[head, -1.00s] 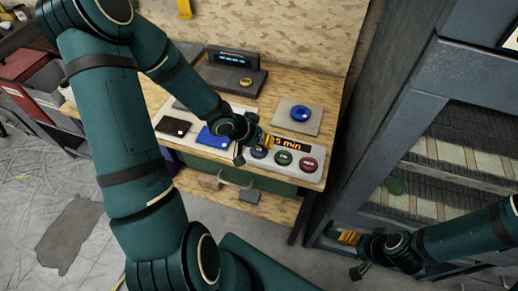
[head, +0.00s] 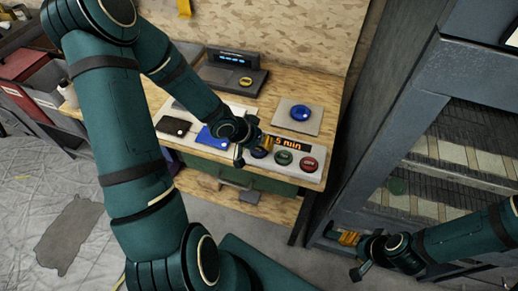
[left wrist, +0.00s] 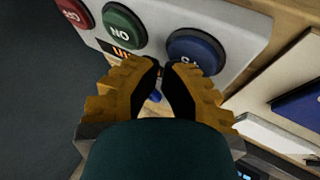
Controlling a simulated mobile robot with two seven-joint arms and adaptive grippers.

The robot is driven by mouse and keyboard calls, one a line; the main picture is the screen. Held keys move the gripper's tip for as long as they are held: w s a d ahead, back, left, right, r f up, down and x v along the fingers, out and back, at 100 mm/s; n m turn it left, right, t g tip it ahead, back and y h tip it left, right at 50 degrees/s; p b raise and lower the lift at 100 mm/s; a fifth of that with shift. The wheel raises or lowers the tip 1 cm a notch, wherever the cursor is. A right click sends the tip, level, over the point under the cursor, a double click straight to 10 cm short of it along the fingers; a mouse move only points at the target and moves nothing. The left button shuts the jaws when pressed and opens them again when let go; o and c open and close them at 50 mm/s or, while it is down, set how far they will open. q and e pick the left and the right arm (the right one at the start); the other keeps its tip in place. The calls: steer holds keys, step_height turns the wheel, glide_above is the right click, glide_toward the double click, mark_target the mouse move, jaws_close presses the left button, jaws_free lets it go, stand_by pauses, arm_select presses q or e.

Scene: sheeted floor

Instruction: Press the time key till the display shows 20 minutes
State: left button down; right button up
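The control panel lies on the wooden bench. Its display (head: 290,144) reads "5 min" in orange; its left end is hidden behind my left gripper, so a leading digit cannot be seen. Below it sit a blue key (head: 259,153), a green key (head: 283,158) and a red key (head: 308,164). In the left wrist view the blue key (left wrist: 197,47) and the green "NO"-looking key (left wrist: 122,25) show. My right gripper (head: 345,240) hangs low by the rack.
A blue button on a grey plate (head: 300,113) lies behind the panel. A dark device with a lit screen (head: 232,70) stands farther back. Black and blue pads lie left of the panel. A grey metal rack (head: 400,130) stands at right.

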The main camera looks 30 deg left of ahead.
mark_target(264, 150)
arm_select(q)
steer(key=shift+f, duration=0.25)
stand_by(0.5)
steer(key=shift+r+p, duration=0.85)
steer(key=shift+p, duration=0.05)
step_height(264, 150, up, 5)
steer(key=p, duration=0.5)
steer(key=shift+p, duration=0.35)
stand_by(0.3)
